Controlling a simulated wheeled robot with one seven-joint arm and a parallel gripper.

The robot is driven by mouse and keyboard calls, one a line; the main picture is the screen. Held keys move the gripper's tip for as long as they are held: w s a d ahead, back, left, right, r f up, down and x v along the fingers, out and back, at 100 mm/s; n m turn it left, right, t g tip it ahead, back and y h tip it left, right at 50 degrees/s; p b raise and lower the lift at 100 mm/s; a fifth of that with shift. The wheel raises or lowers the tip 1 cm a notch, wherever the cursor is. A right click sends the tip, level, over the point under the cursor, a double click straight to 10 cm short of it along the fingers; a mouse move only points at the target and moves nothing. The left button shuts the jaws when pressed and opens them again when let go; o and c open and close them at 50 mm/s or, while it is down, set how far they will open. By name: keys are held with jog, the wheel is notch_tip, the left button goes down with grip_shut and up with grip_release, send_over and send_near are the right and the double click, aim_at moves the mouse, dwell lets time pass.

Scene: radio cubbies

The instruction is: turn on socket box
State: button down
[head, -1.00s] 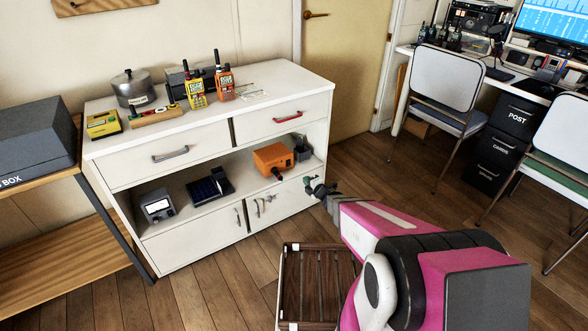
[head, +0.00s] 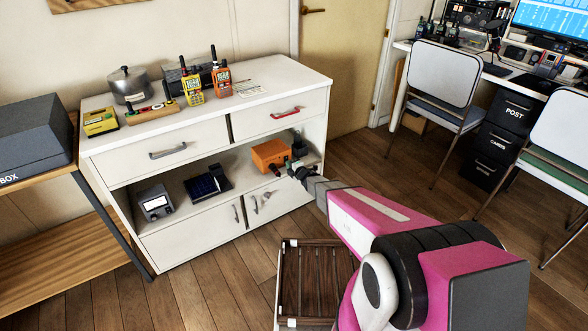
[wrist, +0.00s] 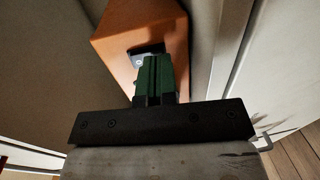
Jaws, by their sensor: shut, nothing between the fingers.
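An orange box (head: 268,154), which I take to be the socket box, sits on the open middle shelf of the white cabinet (head: 190,228), towards its right end. In the wrist view the orange box (wrist: 112,42) fills the upper middle, with a small dark plate or switch (wrist: 138,50) on its face. My gripper (head: 290,163) reaches into the shelf opening at the box's right front. In the wrist view its green fingers (wrist: 152,62) are shut, with their tips at the dark plate. They partly hide it; I cannot tell whether they touch.
A dark device (head: 299,148) stands just right of the box. A dark blue panel device (head: 207,185) and a grey meter (head: 156,204) stand further left on the shelf. The cabinet top and drawers are above my gripper. A slatted wooden stool (head: 315,280) stands on the floor below.

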jog(key=shift+w+a, duration=0.15)
jog(key=shift+w, duration=0.05)
jog(key=shift+w+a+f, duration=0.1)
jog(key=shift+w+a, duration=0.05)
jog(key=shift+w, duration=0.05)
dwell(0.3)
jog(key=shift+s+d+f, duration=0.1)
jog(key=shift+s+d, duration=0.15)
jog(key=shift+s, duration=0.15)
jog(key=f+v, duration=0.3)
jog(key=v, duration=1)
jog(key=shift+s+d, duration=0.1)
jog(key=shift+d, duration=0.05)
